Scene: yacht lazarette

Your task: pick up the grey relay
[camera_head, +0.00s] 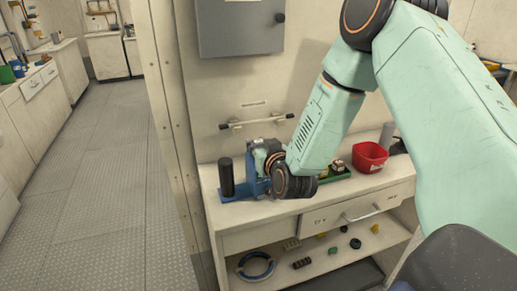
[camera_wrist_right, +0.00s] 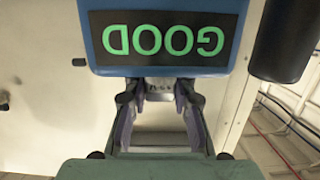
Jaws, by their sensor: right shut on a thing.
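My right gripper (camera_head: 262,155) is over the left end of the counter, at a blue device. In the wrist view its fingertips (camera_wrist_right: 158,97) are shut on a small grey piece, which looks like the grey relay (camera_wrist_right: 160,86). The relay is mostly hidden by the fingers and the device. The blue device (camera_head: 250,188) stands on the counter; its panel (camera_wrist_right: 163,40) shows green "GOOD" letters, upside down in the wrist view. I cannot tell whether the relay touches the device. My left gripper is not in view.
A black cylinder (camera_head: 227,177) stands at the device's left. A red bin (camera_head: 370,157) and a green tray (camera_head: 336,174) are further right on the counter (camera_head: 290,206). A grey wall box (camera_head: 240,28) and a rail (camera_head: 256,122) are behind. Small parts and a blue ring (camera_head: 256,266) lie on the shelf below.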

